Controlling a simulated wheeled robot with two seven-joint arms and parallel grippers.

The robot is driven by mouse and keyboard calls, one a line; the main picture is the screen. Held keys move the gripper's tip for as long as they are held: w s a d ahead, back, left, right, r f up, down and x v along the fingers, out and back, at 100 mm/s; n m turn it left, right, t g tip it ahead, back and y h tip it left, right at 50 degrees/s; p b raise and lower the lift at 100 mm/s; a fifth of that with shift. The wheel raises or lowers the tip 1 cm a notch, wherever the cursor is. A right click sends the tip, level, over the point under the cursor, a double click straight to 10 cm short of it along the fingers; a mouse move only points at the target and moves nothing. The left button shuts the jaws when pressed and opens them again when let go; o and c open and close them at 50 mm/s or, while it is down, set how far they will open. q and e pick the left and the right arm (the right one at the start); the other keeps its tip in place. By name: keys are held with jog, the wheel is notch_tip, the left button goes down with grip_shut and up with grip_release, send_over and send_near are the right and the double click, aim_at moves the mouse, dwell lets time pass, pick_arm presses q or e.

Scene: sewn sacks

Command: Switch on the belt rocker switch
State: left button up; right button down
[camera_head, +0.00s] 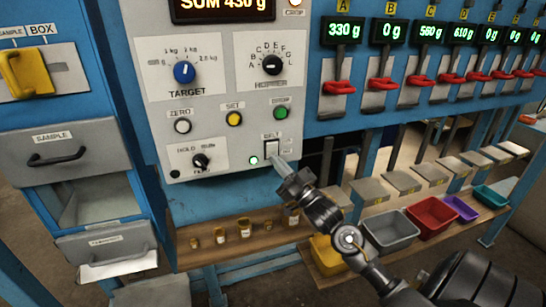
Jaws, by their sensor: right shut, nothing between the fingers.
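The belt rocker switch (271,147) is a small pale rocker at the lower right of the grey control panel (222,105), under a label reading BELT. A small green lamp (253,160) glows just to its left. My right gripper (279,162) comes in from the lower right, shut and empty. Its fingertips are at the lower edge of the switch and overlap it slightly in the picture. I cannot tell whether they touch it. My left gripper is out of view.
A blue TARGET knob (184,72), a black HOPPER knob (272,65) and ZERO, SET and green buttons sit above. A HOLD/RUN knob (200,160) is to the left. Small jars stand on a wooden shelf (262,243) below; coloured bins and red hopper levers are right.

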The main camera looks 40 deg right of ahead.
jog(key=shift+s, duration=0.1)
jog(key=shift+s+a+r+p, duration=0.1)
jog(key=shift+s+a+p, duration=0.15)
jog(key=shift+s+p, duration=0.25)
jog(key=shift+s, duration=0.1)
jog(key=s, duration=0.1)
jog(key=s+a+p, duration=0.1)
jog(key=s, duration=0.1)
jog(key=s+p, duration=0.1)
jog(key=shift+s+a+r, duration=0.3)
jog(key=shift+s, duration=0.05)
dwell(0.4)
